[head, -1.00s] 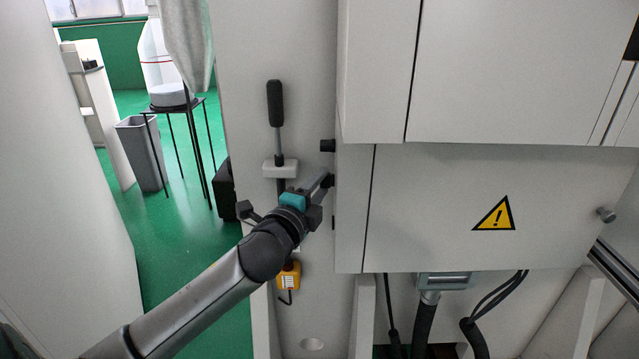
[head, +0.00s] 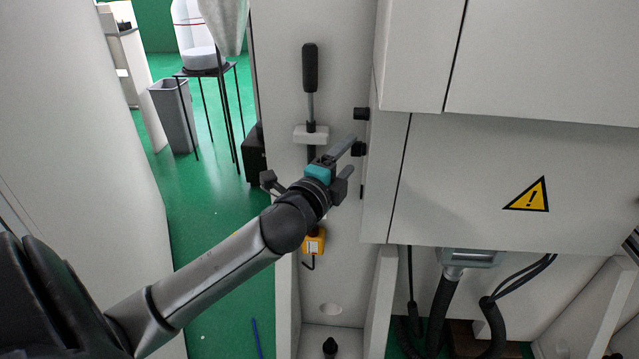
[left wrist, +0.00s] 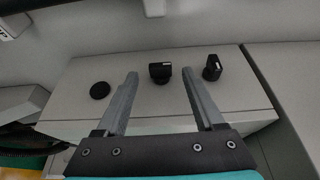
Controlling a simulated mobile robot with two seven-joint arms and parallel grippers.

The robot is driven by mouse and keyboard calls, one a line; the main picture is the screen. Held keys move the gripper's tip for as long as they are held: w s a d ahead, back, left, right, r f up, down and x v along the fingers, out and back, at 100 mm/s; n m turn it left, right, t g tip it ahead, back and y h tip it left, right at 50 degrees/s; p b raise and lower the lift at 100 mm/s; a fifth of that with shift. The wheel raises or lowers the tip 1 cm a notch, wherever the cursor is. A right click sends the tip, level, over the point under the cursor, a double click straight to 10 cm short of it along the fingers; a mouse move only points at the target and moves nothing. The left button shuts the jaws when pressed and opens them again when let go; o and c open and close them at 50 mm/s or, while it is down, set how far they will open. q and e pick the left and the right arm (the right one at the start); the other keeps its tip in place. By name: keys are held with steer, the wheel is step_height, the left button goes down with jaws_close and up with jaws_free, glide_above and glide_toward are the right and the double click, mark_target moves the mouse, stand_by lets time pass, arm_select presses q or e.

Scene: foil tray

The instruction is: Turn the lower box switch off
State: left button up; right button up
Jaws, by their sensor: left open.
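Two black knob switches stick out of the left side of the grey wall box (head: 480,185). The upper switch (head: 361,114) is clear of my arm. The lower switch (head: 358,149) is beside my left gripper (head: 351,156), which is open and reaches in from the left. In the left wrist view, the gripper (left wrist: 160,84) points at the box side (left wrist: 240,108). One black switch (left wrist: 160,72) shows between the two fingers, beyond the tips and apparently not held. Another switch (left wrist: 212,67) is to its right. My right gripper is not in view.
A flat black disc (left wrist: 100,90) is on the box side, left of the fingers. A black-handled lever (head: 310,70) stands on the panel above my arm. A yellow unit (head: 314,242) hangs below it. Green floor is open at left.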

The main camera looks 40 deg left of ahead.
arm_select(q)
steer(key=s+d+p, duration=0.1)
steer(key=s+d, duration=0.1)
steer(key=s, duration=1.1)
steer(key=shift+p, duration=0.35)
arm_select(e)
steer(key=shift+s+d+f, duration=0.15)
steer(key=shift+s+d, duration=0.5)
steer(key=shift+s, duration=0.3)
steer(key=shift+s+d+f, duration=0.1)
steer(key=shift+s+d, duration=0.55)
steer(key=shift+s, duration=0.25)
arm_select(q)
steer(key=shift+r, duration=0.1)
